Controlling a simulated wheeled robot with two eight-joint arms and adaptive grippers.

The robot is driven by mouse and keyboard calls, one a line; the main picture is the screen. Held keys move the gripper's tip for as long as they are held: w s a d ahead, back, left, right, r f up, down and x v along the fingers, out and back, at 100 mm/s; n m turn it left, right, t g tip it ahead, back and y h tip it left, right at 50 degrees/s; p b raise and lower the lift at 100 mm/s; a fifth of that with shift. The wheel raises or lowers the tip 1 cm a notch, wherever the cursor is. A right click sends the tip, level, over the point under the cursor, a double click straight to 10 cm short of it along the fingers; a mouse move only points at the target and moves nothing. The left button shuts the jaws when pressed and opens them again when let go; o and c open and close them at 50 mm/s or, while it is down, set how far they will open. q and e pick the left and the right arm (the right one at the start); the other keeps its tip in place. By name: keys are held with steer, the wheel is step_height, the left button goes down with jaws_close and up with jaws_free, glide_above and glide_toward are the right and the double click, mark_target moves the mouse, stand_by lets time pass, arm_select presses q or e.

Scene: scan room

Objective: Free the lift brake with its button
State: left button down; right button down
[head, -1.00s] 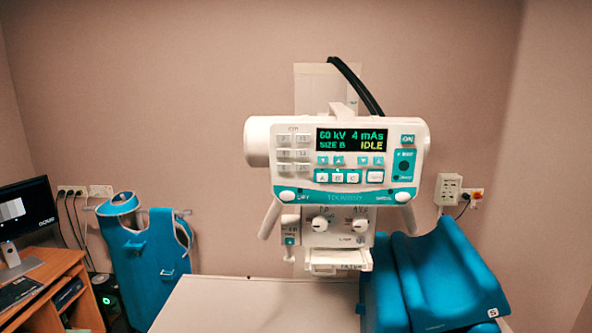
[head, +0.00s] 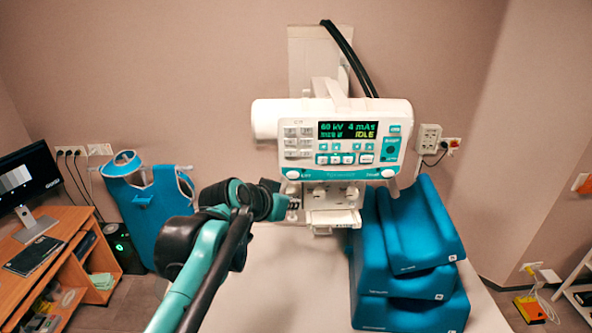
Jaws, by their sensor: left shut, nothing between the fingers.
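A round white button, the lift brake button (head: 292,174), is at the panel's lower left corner beside small lettering. A similar round button (head: 388,172) is at the lower right corner. My left arm comes in from the bottom, and my left gripper (head: 286,200) is shut and empty just below and left of the lift button. Its fingertips are small and dark, and I cannot tell whether they touch anything. My right gripper is not in view.
A pale table (head: 290,270) lies under the tube head. Stacked blue cushions (head: 405,255) stand on its right side. A blue apron (head: 155,215) hangs at the left wall, near a wooden desk (head: 60,235) with a monitor (head: 28,178). The collimator housing (head: 333,198) hangs below the panel.

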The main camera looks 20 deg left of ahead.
mark_target(293, 175)
arm_select(q)
steer(key=shift+w, duration=0.15)
steer(key=w+a+b, duration=0.1)
steer(key=w+a, duration=0.1)
steer(key=w, duration=0.6)
steer(key=shift+a+b, duration=0.2)
steer(key=shift+b, duration=0.1)
steer(key=shift+w, duration=0.2)
stand_by(1.2)
steer(key=shift+w+a, duration=0.15)
steer(key=shift+w, duration=0.2)
steer(key=shift+w+a, duration=0.1)
steer(key=shift+w, duration=0.2)
stand_by(0.7)
steer(key=shift+s, duration=0.1)
steer(key=shift+s+d, duration=0.25)
steer(key=shift+s, duration=0.45)
